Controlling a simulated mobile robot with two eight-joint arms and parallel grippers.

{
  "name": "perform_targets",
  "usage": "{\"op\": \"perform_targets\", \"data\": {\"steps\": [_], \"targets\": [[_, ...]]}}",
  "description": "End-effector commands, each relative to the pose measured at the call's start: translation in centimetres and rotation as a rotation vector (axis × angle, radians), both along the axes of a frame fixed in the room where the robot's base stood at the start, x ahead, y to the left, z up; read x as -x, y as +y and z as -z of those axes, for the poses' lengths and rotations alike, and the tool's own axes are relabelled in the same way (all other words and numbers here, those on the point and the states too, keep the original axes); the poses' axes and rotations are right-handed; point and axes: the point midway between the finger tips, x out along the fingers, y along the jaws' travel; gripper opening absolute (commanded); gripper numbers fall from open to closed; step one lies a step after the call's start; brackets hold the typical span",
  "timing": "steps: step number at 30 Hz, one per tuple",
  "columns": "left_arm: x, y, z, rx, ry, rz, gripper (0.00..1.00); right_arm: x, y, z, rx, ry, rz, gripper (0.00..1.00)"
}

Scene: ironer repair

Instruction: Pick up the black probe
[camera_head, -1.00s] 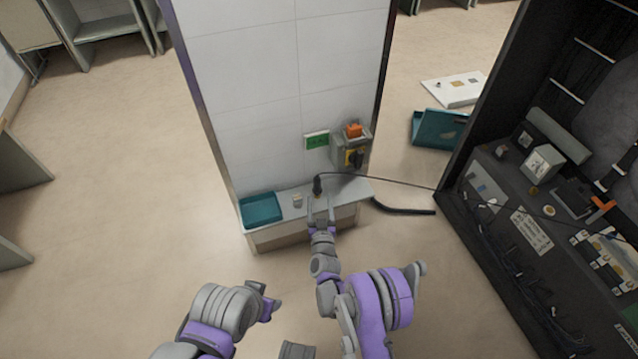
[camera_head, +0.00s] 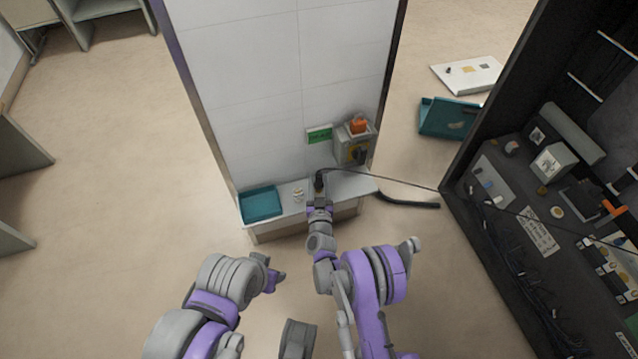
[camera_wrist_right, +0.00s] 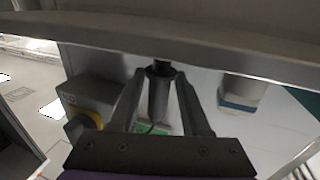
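The black probe (camera_head: 319,181) stands upright on the small white shelf against the wall panel, with its cable running off to the right. My right gripper (camera_head: 319,199) is at the shelf, right at the probe, and its fingers partly hide the lower part. In the right wrist view, the probe (camera_wrist_right: 159,92) is between the two fingers of my right gripper (camera_wrist_right: 160,100). Gaps show on both sides of it, so the gripper looks open around the probe. My left gripper (camera_head: 274,278) hangs low in front of the shelf, away from the probe; its fingers are too small to read.
A teal tray (camera_head: 262,203) and a small white object (camera_head: 298,194) are on the shelf to the left. A grey switch box (camera_head: 354,148) and a green sign (camera_head: 319,134) are on the wall above. The dark open machine (camera_head: 530,215) stands right. Floor at left is free.

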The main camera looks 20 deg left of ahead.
Motion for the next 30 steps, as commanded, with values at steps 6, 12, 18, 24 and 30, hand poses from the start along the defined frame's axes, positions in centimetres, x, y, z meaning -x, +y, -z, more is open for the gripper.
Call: {"op": "perform_targets", "data": {"steps": [6,12,18,24,30], "targets": [[0.0,0.0,0.0,0.0,0.0,0.0,0.5,0.0,0.0,0.0,0.0,0.0,0.0,0.06],[0.0,0.0,0.0,0.0,0.0,0.0,0.5,0.0,0.0,0.0,0.0,0.0,0.0,0.0],[0.0,0.0,0.0,0.0,0.0,0.0,0.5,0.0,0.0,-0.1,0.0,0.0,0.0,0.0],[0.1,0.0,-0.7,0.0,-0.001,0.0,0.5,0.0,0.0,-2.1,0.0,-0.001,0.0,0.0],[0.3,0.0,-1.9,0.0,-0.004,0.0,0.5,0.0,0.0,-6.3,0.001,-0.001,0.0,0.0]]}}
